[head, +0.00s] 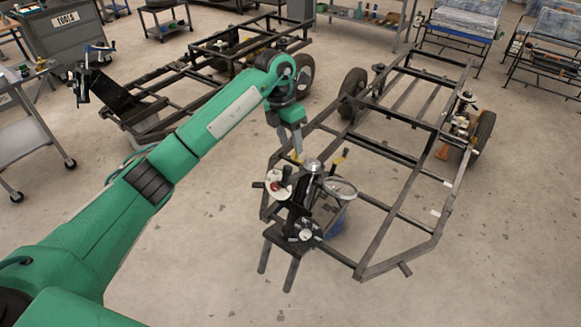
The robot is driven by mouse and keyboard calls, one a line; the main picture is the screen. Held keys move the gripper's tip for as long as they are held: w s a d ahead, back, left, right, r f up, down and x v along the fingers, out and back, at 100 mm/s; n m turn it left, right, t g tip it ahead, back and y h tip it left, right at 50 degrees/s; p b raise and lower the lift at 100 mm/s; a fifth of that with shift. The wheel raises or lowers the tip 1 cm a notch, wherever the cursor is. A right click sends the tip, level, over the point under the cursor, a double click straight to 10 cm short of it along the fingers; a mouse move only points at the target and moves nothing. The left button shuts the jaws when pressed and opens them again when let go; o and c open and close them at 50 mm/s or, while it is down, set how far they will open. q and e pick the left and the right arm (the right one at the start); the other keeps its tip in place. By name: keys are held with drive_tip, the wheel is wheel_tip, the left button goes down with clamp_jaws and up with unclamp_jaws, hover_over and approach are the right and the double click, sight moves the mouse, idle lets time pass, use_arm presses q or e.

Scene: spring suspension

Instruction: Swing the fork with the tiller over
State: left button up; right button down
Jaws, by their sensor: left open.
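The fork (292,272) is a dark assembly with two tubes pointing down, at the near end of a dark chassis frame (384,238). A silver cap (313,165) sits on top of it. A short bar with a yellow end (340,157), which looks like the tiller, sticks up behind the cap; most of it is hidden. My left gripper (288,148) is open and points down, just above and left of the cap. I cannot tell whether it touches the yellow parts between its fingertips and the cap. My right gripper is out of view.
A round-topped part (340,188) and a red-and-white part (277,186) flank the fork top. Another frame (165,78) with a wheel stands behind my arm. A grey cart (30,145) is at left. The floor in front is clear.

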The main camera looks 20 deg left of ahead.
sight(286, 167)
use_arm(q)
drive_tip(key=shift+y, duration=0.6)
drive_tip(key=f+p, duration=0.1)
drive_tip(key=f, duration=0.2)
drive_tip(key=f+p, duration=0.2)
drive_tip(key=f, duration=0.2)
drive_tip(key=a+f+p, duration=0.1)
drive_tip(key=f, duration=0.3)
drive_tip(key=shift+s+f, duration=0.15)
drive_tip(key=shift+f+p, duration=0.3)
drive_tip(key=shift+f, duration=0.05)
drive_tip(key=shift+c, duration=0.5)
clamp_jaws()
